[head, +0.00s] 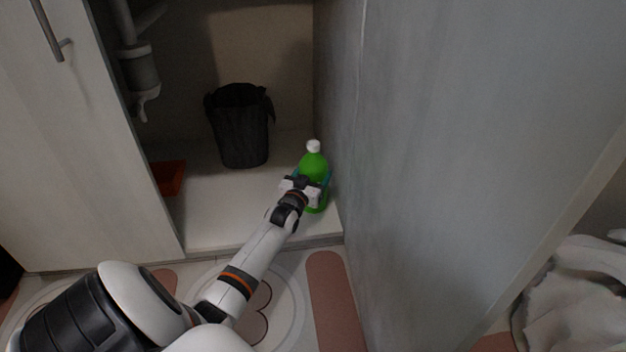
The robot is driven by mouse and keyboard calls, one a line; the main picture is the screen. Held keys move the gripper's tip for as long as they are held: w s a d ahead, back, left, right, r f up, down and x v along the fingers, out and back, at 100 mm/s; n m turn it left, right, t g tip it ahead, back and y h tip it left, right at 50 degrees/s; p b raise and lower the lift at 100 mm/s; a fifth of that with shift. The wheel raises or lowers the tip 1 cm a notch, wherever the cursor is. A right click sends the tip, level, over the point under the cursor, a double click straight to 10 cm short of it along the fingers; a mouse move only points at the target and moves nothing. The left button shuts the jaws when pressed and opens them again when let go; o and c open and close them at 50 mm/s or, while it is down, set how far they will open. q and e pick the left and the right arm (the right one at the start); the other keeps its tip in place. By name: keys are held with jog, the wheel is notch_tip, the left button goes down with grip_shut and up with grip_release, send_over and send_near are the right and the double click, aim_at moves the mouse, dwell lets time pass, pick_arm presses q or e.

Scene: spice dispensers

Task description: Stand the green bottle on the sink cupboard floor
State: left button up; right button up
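The green bottle (313,166) with a white cap is upright inside the sink cupboard, near its front right corner. Its base is over the white cupboard floor (225,215) and close to the right wall; I cannot tell whether it rests on the floor or hangs just above it. My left gripper (312,182) reaches in from the lower left, with a teal-padded finger against each side of the bottle. The gripper body hides part of the bottle's lower left. My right gripper is not in view.
A black bin (240,128) stands at the back of the cupboard. Open doors flank the cupboard, a white one (75,150) left and a grey one (460,150) right. The floor's middle is clear.

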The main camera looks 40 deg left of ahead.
pick_arm(q)
jog(key=o, duration=1.4)
jog(key=shift+s+r, duration=0.15)
jog(key=shift+p+v, duration=3.75)
jog(key=shift+v, duration=2.15)
